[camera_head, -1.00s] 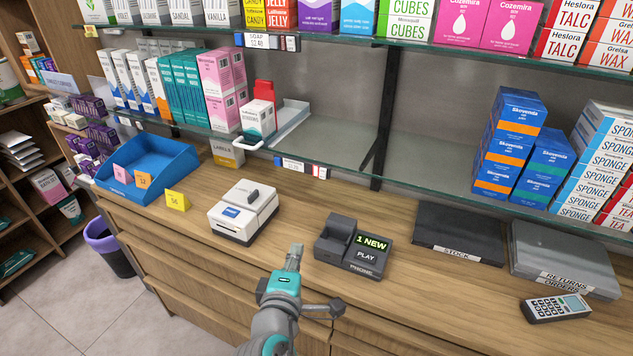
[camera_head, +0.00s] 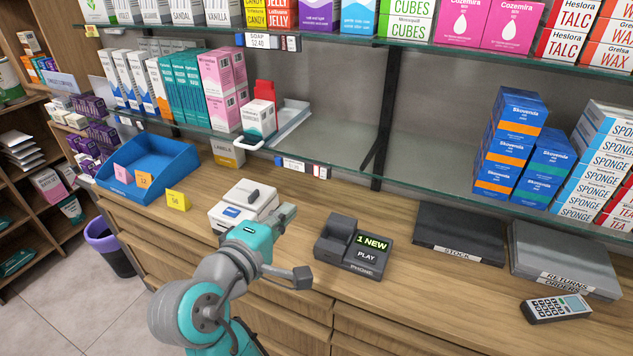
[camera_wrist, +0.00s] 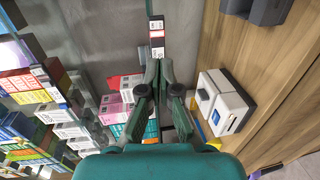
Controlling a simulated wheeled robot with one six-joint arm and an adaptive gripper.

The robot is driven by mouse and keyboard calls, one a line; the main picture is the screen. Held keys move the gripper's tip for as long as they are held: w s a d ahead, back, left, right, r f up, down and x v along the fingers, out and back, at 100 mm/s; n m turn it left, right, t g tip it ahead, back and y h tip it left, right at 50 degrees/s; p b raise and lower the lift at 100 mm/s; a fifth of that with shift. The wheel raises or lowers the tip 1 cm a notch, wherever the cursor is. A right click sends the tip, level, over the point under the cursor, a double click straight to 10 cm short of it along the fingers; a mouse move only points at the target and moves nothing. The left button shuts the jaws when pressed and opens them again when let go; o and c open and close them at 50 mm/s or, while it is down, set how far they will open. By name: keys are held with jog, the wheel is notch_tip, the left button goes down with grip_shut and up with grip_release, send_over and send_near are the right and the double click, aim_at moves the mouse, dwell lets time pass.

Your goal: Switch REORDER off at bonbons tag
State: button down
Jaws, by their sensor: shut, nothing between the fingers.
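A shelf-edge tag (camera_head: 302,167) with white, dark and red parts sits on the front edge of the lower glass shelf. It also shows in the wrist view (camera_wrist: 156,38), just beyond my fingertips. Its lettering is too small to read, so I cannot tell whether it is the bonbons tag or how its switch stands. Another tag (camera_head: 266,41), reading SOAP, is on the upper shelf edge. My gripper (camera_head: 288,212) is over the counter, between the printer and the phone, below the lower tag. In the wrist view my gripper (camera_wrist: 159,68) is shut and empty, apart from the tag.
The white printer (camera_head: 243,207) and the black phone (camera_head: 353,246) flank my gripper on the counter. A blue tray (camera_head: 150,168) stands at left. A dark STOCK tray (camera_head: 459,232) and a grey returns tray (camera_head: 563,260) lie at right. The lower shelf's middle is bare.

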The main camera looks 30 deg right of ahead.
aim_at(322, 176)
jog(key=shift+d, duration=0.1)
jog(key=x, duration=1.4)
jog(key=shift+f, duration=0.1)
